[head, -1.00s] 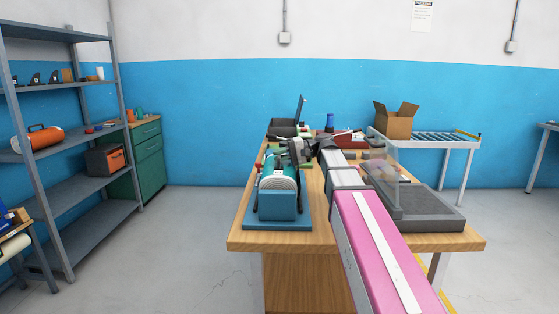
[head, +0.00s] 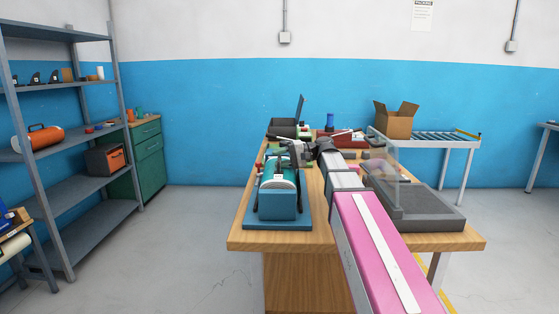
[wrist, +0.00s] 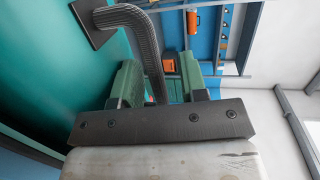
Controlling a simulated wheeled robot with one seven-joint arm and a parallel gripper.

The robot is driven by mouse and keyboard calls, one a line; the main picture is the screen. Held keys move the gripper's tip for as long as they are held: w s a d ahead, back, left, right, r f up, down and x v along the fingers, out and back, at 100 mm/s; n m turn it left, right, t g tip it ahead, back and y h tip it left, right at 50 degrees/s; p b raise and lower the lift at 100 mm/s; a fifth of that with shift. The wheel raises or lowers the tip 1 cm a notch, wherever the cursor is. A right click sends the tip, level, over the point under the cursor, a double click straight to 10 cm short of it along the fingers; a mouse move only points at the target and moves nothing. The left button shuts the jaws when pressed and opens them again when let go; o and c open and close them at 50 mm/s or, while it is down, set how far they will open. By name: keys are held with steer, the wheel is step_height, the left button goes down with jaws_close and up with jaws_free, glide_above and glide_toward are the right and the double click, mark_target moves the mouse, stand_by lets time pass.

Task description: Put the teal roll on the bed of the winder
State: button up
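My gripper (head: 296,150) is over the roll's upper right. In the wrist view my gripper (wrist: 160,80) has its green fingers apart, with a gap between them; the handle runs down in that gap.
A clear guard on a dark grey base (head: 425,215) stands right of my arm. Trays and small items lie behind the winder. A grey shelf (head: 75,150) is at the left, with clear floor before the table.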

steer(key=v, duration=0.7)
steer(key=shift+d, duration=0.3)
